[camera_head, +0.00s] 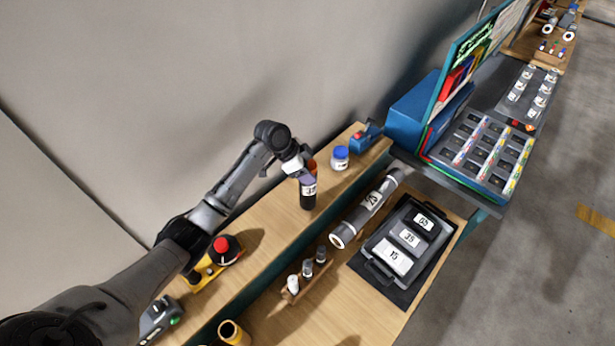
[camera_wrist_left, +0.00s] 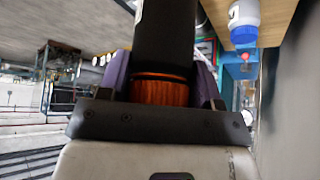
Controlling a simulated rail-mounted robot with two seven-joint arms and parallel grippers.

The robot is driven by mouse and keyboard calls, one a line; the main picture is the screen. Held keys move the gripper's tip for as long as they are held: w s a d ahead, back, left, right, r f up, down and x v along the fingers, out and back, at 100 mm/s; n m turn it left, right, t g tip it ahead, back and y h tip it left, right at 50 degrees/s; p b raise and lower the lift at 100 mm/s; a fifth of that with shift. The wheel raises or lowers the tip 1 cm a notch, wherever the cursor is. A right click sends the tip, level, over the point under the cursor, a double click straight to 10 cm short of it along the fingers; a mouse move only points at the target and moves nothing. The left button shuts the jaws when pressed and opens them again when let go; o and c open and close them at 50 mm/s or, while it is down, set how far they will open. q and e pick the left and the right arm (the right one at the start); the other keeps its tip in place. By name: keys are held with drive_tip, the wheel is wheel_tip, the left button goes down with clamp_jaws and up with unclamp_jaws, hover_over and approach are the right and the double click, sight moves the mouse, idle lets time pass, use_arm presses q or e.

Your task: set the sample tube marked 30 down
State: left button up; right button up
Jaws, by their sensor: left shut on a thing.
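My left gripper (camera_head: 308,180) is shut on a dark sample tube (camera_head: 308,198) with an orange cap and a white label, whose number is too small to read surely. The tube hangs roughly upright from the gripper over the raised wooden shelf (camera_head: 268,213). I cannot tell whether its bottom touches the shelf. In the left wrist view, the purple fingers of the left gripper (camera_wrist_left: 160,85) sit on both sides of the orange cap, and the tube's black body (camera_wrist_left: 165,38) extends away from them. My right gripper is out of view.
A blue-lidded white jar (camera_head: 340,157) and a blue device (camera_head: 366,136) stand farther along the shelf. A red button on a yellow base (camera_head: 222,247) is nearer. Lower down lie a grey roll (camera_head: 369,203), a black tray (camera_head: 376,265) with labelled blocks, and a small vial rack (camera_head: 309,281).

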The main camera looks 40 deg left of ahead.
sight(308, 187)
use_arm(q)
wheel_tip(308, 187, down, 4)
drive_tip(key=shift+r+p, duration=0.1)
drive_tip(key=shift+p, duration=0.45)
drive_tip(key=shift+f, duration=0.2)
drive_tip(key=o, duration=1.3)
